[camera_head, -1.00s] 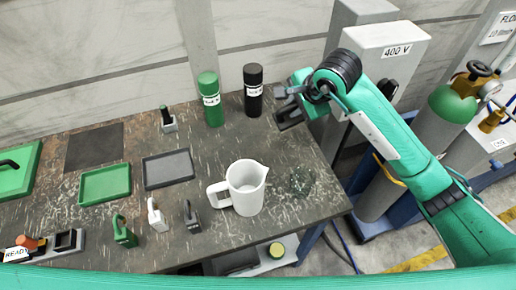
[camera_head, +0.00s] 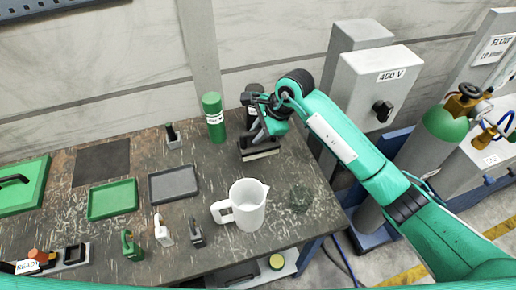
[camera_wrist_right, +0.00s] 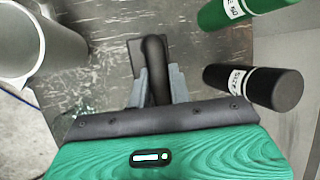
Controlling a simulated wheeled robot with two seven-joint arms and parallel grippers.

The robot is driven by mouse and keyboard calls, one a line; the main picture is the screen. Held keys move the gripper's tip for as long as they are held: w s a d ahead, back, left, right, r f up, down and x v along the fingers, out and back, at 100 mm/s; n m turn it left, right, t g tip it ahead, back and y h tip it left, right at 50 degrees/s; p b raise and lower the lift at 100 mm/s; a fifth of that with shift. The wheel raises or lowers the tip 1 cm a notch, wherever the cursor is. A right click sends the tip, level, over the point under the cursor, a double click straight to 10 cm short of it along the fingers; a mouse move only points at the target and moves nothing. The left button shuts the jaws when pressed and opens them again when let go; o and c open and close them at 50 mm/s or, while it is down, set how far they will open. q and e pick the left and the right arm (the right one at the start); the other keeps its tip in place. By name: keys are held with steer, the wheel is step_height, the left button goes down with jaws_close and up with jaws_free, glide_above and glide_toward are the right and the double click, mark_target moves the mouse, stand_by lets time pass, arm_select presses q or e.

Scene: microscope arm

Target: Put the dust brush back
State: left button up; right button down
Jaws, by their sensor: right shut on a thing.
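The dust brush (camera_head: 260,152) is a dark block with a pale lower edge, at the back right of the workbench in the head view. My right gripper (camera_head: 262,125) is shut on it from above. In the right wrist view, the fingers of my right gripper (camera_wrist_right: 160,88) close on the brush's black upright handle (camera_wrist_right: 153,62). The head view does not show clearly whether the brush touches the bench. My left gripper is not in view.
A green bottle (camera_head: 214,118) and a mostly hidden black bottle (camera_head: 252,88) stand behind and left of the brush. A grey tray (camera_head: 173,184), green tray (camera_head: 112,200) and dark mat (camera_head: 102,160) lie left.

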mark_target(258, 152)
step_height(258, 152, down, 9)
steer(key=shift+f+p, duration=0.1)
steer(key=shift+p, duration=1)
steer(key=c, duration=1.7)
jaws_free()
steer(key=o, duration=0.4)
steer(key=b+v, duration=0.3)
steer(key=v, duration=0.8)
steer(key=shift+d, duration=0.15)
steer(key=shift+d+r, duration=0.2)
steer(key=shift+r, duration=0.3)
steer(key=shift+a, duration=0.1)
